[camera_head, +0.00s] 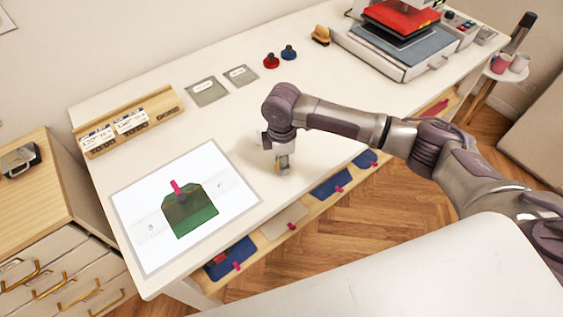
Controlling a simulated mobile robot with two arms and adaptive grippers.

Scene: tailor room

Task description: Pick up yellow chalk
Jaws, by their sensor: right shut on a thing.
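My right arm comes in from the right, and its gripper (282,169) points down at the white table, near the front edge and to the right of the lit white panel. The gripper is shut on the yellow chalk (278,168), of which only a small yellowish bit shows between the fingers. The rest of the chalk is hidden by the gripper. I cannot tell whether the chalk still touches the table. My left gripper is not in view.
The white panel (150,225) carries a green piece (190,211) with a pink clip. A wooden rack (128,120), two grey cards, red and blue knobs (271,61) and a heat press (400,45) stand farther back. Clipped cloths hang below the front edge.

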